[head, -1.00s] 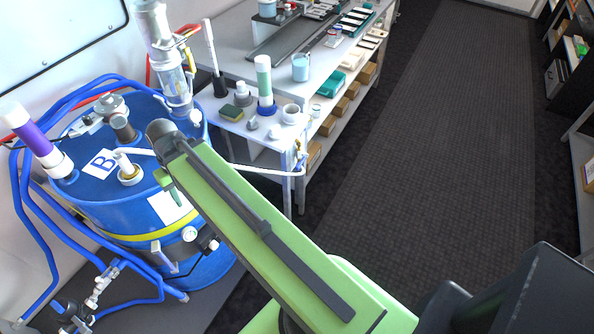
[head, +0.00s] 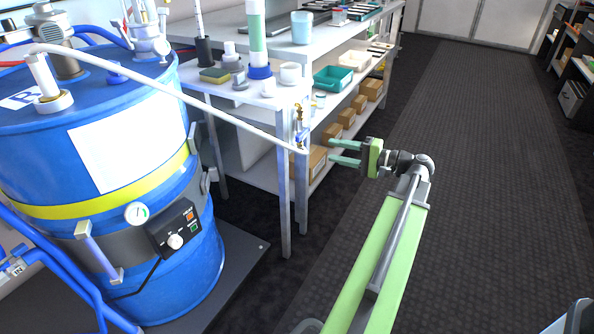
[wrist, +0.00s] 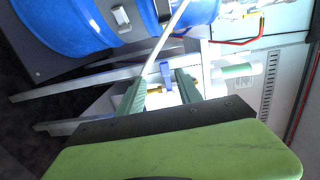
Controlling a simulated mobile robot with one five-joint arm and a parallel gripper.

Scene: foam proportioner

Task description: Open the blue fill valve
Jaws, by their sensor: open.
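The fill valve is a small brass fitting with a blue handle (head: 301,138), at the end of the white hose by the small side table's corner post. My gripper (head: 333,151) is open and empty, its two green fingers pointing left toward the valve. In the head view a gap shows between the fingertips and the handle. In the wrist view the blue handle (wrist: 166,70) appears between the two fingers, beyond their tips, with a brass part beside it. I cannot tell the exact depth between them.
A large blue drum (head: 60,150) with a yellow band and a control box (head: 174,229) stands at left. The white hose (head: 190,99) runs from its top to the valve. Shelves with cardboard boxes (head: 346,117) stand behind my gripper. The dark floor at right is clear.

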